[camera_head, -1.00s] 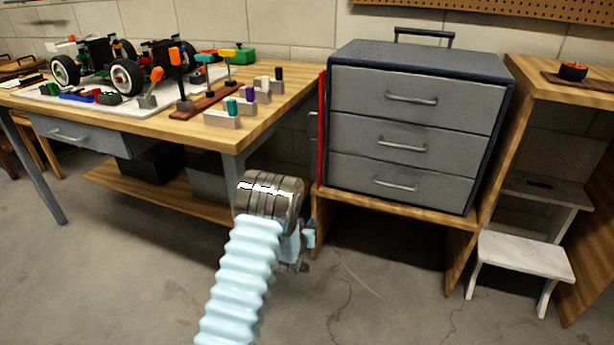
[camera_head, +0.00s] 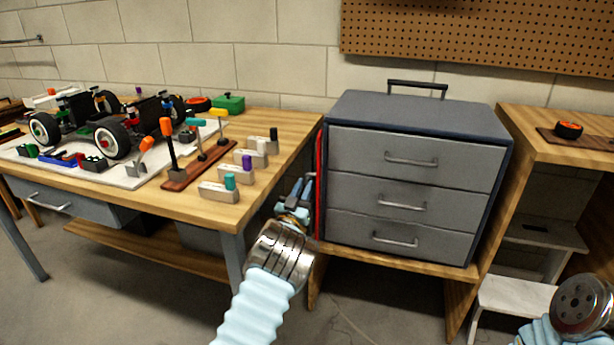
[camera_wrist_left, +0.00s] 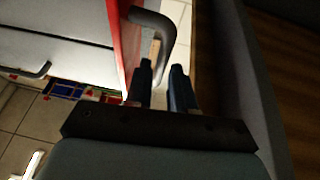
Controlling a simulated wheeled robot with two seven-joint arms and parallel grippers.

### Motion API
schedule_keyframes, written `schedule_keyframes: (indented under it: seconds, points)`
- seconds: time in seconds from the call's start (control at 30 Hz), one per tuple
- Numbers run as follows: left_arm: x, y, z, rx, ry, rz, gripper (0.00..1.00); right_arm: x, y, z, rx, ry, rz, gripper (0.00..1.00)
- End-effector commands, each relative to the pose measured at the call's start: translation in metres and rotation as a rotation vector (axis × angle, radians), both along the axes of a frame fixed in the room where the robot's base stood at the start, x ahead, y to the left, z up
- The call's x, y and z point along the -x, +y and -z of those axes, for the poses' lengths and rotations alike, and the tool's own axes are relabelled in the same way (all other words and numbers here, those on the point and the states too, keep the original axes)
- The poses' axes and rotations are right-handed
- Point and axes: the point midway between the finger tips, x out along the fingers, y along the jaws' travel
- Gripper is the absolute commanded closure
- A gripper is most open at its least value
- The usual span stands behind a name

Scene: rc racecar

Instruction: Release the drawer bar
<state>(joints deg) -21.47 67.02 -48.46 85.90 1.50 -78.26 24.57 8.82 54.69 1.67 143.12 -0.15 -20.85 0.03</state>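The grey drawer cabinet (camera_head: 415,110) stands on a wooden bench with its drawers shut. A red bar (camera_head: 321,185) runs upright along its left side; it also shows as a red strip in the left wrist view (camera_wrist_left: 127,35). A curved dark grey handle (camera_wrist_left: 160,25) sticks out from the red bar there. My left gripper (camera_head: 302,186) is beside the red bar, left of the cabinet. In the left wrist view my left gripper (camera_wrist_left: 162,78) is open, its fingers apart at the handle's lower end. I cannot tell whether they touch it. My right gripper is out of view.
A wooden workbench (camera_head: 285,125) with a car chassis (camera_head: 110,125) and several tools stands left of my left gripper. A white step stool (camera_head: 510,297) and a wooden shelf (camera_head: 560,150) are at the right. My right wrist shows at the lower right.

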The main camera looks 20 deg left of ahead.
Motion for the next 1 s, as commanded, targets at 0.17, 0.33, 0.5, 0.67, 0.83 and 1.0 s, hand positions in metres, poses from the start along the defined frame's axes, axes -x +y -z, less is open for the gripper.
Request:
schedule_keyframes:
  seconds: [0.17, 0.33, 0.5, 0.67, 0.83, 1.0]
  points:
    - [-0.025, -0.003, -0.011, 0.000, -0.001, 0.001, 0.77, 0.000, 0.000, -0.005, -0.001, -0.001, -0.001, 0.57]
    - [-0.035, -0.004, -0.014, 0.001, 0.002, 0.000, 0.77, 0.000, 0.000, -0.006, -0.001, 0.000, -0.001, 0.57]
    - [-0.036, -0.004, -0.014, 0.001, 0.002, -0.001, 0.77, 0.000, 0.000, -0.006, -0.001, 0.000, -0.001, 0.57]
    - [-0.036, -0.004, -0.014, 0.001, 0.002, -0.001, 0.88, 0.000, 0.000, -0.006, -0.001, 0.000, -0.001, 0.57]
    - [-0.036, -0.004, -0.014, 0.001, 0.002, -0.001, 1.00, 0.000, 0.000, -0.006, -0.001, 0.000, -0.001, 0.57]
    - [-0.037, -0.001, -0.009, 0.003, -0.001, 0.037, 1.00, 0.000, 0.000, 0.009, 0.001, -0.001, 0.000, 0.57]
